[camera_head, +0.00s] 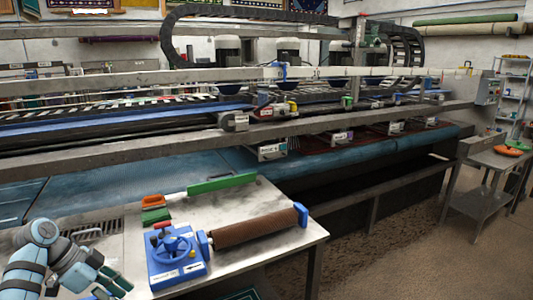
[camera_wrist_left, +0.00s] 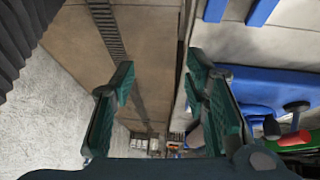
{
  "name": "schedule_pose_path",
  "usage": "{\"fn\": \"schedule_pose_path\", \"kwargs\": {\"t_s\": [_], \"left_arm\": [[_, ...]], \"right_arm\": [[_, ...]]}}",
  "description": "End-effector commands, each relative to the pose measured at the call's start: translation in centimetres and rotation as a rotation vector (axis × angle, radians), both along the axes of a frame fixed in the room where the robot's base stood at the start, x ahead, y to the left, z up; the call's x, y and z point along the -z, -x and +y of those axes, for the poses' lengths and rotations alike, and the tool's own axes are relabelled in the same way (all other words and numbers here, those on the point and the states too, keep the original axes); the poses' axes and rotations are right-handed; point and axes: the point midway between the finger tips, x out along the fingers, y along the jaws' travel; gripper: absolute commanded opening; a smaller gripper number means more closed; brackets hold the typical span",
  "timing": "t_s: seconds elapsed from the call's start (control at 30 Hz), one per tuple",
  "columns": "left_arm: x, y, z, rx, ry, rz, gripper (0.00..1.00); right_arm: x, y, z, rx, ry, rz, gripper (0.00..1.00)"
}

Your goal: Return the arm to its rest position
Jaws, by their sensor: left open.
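My left arm comes in at the bottom left of the head view, bent beside the left end of the metal table (camera_head: 240,238). Its left gripper (camera_head: 114,284) is low, left of the blue crank unit (camera_head: 176,262) and apart from it. In the left wrist view the two dark green fingers of the left gripper (camera_wrist_left: 160,92) stand wide apart with nothing between them. My right arm and gripper show in neither view.
The long rug-washing machine (camera_head: 200,130) stands behind. A side table (camera_head: 497,160) stands at the right. Open brown floor (camera_head: 400,255) lies between.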

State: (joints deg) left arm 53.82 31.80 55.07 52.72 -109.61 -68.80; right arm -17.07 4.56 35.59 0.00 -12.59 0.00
Motion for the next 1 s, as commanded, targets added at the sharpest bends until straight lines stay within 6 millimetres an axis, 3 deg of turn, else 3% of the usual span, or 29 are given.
{"fn": "schedule_pose_path", "kwargs": {"t_s": [0.17, 0.27, 0.4, 0.5, 0.7, 1.0], "left_arm": [[6.9, 2.5, -1.5, -0.091, -0.130, 0.091, 0.42], [11.5, 5.1, -2.8, -0.171, -0.214, 0.132, 0.42], [17.1, 10.4, -5.3, -0.319, -0.313, 0.156, 0.42], [19.4, 14.5, -7.0, -0.439, -0.347, 0.151, 0.42], [20.3, 22.0, -9.3, -0.684, -0.352, 0.123, 0.42], [16.8, 30.0, -10.1, -1.024, -0.303, 0.078, 0.42]], "right_arm": [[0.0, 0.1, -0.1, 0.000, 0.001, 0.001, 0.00], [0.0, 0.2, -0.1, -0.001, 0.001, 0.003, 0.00], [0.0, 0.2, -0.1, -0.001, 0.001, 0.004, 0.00], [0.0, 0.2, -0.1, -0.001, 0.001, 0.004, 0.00], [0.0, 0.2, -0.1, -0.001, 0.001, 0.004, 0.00], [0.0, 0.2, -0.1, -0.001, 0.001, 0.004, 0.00]]}}
